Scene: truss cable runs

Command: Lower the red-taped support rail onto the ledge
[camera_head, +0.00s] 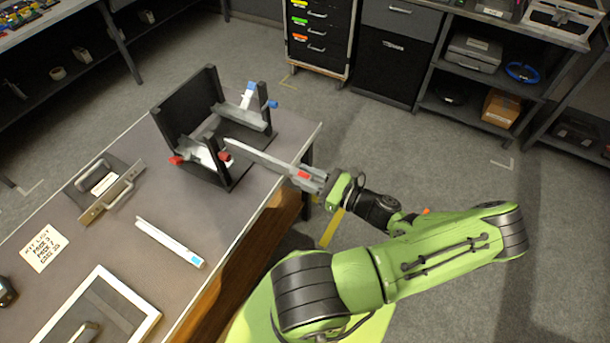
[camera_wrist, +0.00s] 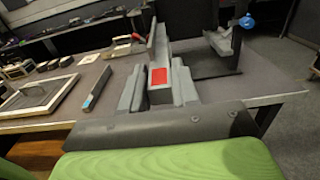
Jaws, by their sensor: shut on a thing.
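My gripper (camera_head: 317,180) is shut on the near end of a grey support rail (camera_head: 262,158) with red tape (camera_head: 303,175). In the wrist view the fingers (camera_wrist: 158,92) lie on both sides of the rail, just by the red tape (camera_wrist: 159,76). A pale ledge (camera_head: 202,154) with red knobs (camera_head: 176,160) is at the frame's near side, partly hidden by the post.
A second ledge (camera_head: 250,117) with blue knobs (camera_head: 272,104) is at the frame's far side. A blue-taped rail (camera_head: 165,238), a handled plate (camera_head: 104,191), a paper list (camera_head: 44,249) and a tray (camera_head: 67,309) lie on the bench. The bench's right edge runs beneath my gripper.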

